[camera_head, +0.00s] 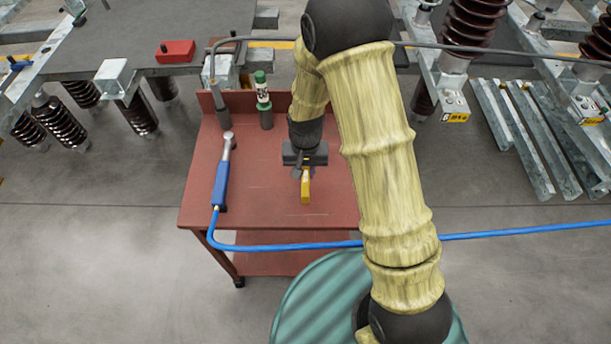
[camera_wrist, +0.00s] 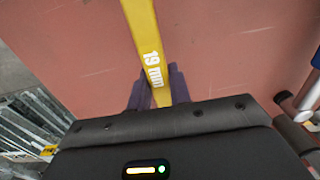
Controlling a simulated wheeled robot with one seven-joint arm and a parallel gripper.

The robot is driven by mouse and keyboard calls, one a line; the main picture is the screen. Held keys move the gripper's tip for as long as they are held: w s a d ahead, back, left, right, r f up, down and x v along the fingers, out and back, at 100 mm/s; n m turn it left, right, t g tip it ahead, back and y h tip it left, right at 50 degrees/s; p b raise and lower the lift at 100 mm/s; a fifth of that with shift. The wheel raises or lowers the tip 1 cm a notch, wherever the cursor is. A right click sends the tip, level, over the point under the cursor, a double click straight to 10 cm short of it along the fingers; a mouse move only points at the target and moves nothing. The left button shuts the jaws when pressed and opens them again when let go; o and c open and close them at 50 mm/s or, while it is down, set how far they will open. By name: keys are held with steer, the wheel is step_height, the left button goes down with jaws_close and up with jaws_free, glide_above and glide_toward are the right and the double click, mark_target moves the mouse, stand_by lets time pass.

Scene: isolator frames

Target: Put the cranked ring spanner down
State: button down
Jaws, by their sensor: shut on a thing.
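The cranked ring spanner (camera_wrist: 148,45) is a yellow bar marked "19 mm" in the wrist view. Its far end runs out of the top of that view. My gripper (camera_wrist: 158,88) is shut on it, with a dark finger on each side of the bar. In the head view the spanner (camera_head: 305,186) shows as a short yellow piece below my gripper (camera_head: 303,170), over the red table top (camera_head: 265,200). I cannot tell whether the spanner touches the table.
A blue-handled tool (camera_head: 221,178) lies on the table's left side. A blue hose (camera_head: 290,246) crosses the front edge. A red box (camera_head: 176,51) sits on the grey bench. Red table surface is bare around the spanner.

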mark_target(305, 169)
steer(key=shift+f, duration=1.6)
steer(key=shift+f, duration=0.15)
steer(key=c, duration=1.3)
jaws_free()
step_height(305, 169, up, 12)
steer(key=shift+r, duration=0.15)
